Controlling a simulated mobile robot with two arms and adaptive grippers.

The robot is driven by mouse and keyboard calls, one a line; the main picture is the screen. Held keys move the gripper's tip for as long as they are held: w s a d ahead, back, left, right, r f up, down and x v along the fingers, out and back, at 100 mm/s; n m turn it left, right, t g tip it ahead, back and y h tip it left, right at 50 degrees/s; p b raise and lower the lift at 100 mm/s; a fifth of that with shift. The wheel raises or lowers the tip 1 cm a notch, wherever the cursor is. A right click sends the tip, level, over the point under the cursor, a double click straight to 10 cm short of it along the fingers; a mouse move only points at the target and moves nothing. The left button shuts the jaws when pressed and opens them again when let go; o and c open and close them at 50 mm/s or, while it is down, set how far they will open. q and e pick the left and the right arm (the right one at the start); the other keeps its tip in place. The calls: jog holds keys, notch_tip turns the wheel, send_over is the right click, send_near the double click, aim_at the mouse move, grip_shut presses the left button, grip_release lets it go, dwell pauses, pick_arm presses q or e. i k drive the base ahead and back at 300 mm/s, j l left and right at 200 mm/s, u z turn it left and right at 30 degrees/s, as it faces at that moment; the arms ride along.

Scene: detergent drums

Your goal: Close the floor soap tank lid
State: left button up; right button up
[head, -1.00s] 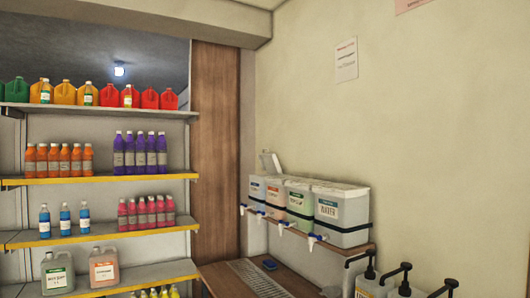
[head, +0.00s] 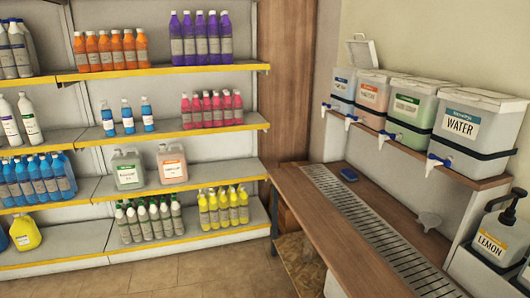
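A row of white dispenser tanks stands on a wooden wall shelf at the right. The leftmost tank (head: 341,88) has a blue-topped label too small to read, and its white lid (head: 362,51) is tilted up, open. The tank with an orange-topped label (head: 372,97), the one with a green-topped label (head: 406,108) and the WATER tank (head: 464,127) have their lids down. I cannot read which tank is the floor soap one; only the leftmost lid stands open. Neither of my grippers is in view.
Blue-and-white taps stick out below the tanks. A wooden counter (head: 350,258) with a metal drain grate (head: 352,212) runs below, holding a blue sponge (head: 349,174). A LEMON pump bottle (head: 497,240) stands at the right. Bottle shelves (head: 226,122) fill the left. Floor in front is clear.

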aim_at(361, 52)
jog(key=i+j+u, duration=0.15)
jog(key=i+u, duration=0.15)
jog(key=i, duration=1.2)
jog(key=i+z, duration=0.4)
jog(key=i+j+z, duration=0.2)
jog(key=z, duration=0.15)
jog(key=i+j+z, duration=0.65)
jog(key=z, duration=0.15)
